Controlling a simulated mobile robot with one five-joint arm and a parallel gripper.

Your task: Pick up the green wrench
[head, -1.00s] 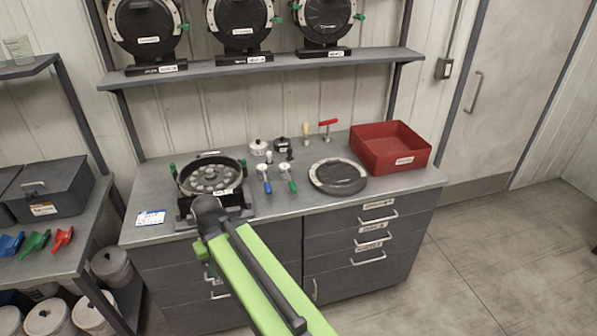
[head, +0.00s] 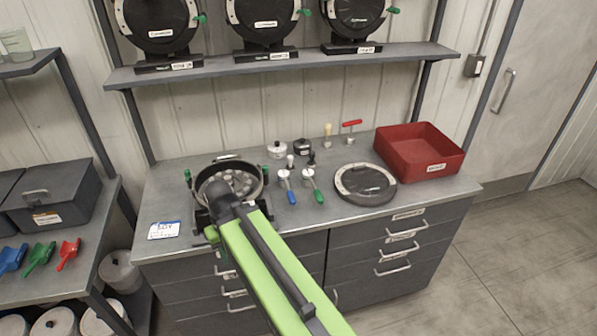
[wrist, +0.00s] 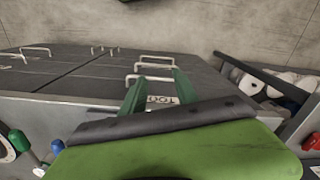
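The green-handled wrench (head: 313,188) lies on the grey bench top, just right of a blue-handled one (head: 287,186). What look like the handle ends of the green wrench (wrist: 18,140) and blue wrench (wrist: 57,146) show at the lower left of the wrist view. My gripper (wrist: 158,78) has two green fingers standing apart with nothing between them. It is well to one side of the green wrench, out past the bench front, above a drawer label. In the head view my arm mostly hides the gripper.
A round seed meter (head: 205,188) stands on the bench behind my arm's end. A dark disc (head: 366,186) lies right of the wrenches, and a red bin (head: 422,152) stands at the back right. Small knobs (head: 302,147) stand behind the wrenches. A shelf (head: 280,64) hangs above.

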